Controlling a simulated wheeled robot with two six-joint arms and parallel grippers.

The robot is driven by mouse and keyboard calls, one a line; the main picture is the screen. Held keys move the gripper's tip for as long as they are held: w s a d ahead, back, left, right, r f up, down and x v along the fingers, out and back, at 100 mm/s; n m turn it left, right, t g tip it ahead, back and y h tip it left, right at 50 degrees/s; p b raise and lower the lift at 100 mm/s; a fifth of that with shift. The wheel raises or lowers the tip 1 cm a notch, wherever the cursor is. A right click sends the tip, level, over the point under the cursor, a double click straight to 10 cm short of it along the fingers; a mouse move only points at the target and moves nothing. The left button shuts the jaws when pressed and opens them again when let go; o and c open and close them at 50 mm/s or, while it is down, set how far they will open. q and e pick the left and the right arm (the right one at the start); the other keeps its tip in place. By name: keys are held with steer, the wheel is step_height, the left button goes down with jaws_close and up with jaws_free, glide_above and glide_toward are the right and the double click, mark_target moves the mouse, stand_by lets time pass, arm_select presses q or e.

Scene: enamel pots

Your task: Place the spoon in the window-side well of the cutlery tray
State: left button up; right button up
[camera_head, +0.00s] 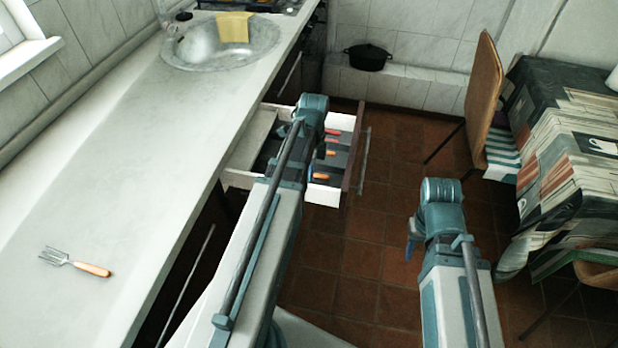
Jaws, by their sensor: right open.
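A fork (75,262) with metal tines and an orange-brown handle lies on the worktop at the lower left. I cannot make out a spoon. The open drawer (325,193) holds several utensils with red and orange handles (331,141). My left arm crosses above the drawer and covers much of it. Its gripper is hidden, and the tray's wells cannot be told apart. My right gripper (411,241) shows only in part beside its wrist, above the floor right of the drawer. It is open, with nothing visible in it.
The pale worktop (110,170) is mostly clear, with a round sink (195,48) and yellow cloth (234,27) at its far end. A black pot (368,57) stands on a tiled ledge. A chair (485,90) and cloth-covered table (560,140) stand right. Floor lies between.

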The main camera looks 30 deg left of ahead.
arm_select(q)
step_height(320, 180, up, 11)
steer(key=w+p, duration=0.2)
steer(key=p, duration=0.8)
steer(key=shift+a+f, duration=0.15)
steer(key=shift+a, duration=0.05)
steer(key=s+d+n+t, duration=0.1)
steer(key=s+d+n, duration=0.4)
steer(key=d, duration=0.6)
steer(key=s+d+n+t+y, duration=0.1)
steer(key=s+d+n, duration=0.4)
steer(key=d, duration=0.6)
steer(key=shift+s+d+f+n+y, duration=0.15)
steer(key=shift+s+d+n+y, duration=0.2)
steer(key=shift+n, duration=0.55)
steer(key=shift+r+p, duration=0.85)
steer(key=shift+r, duration=0.05)
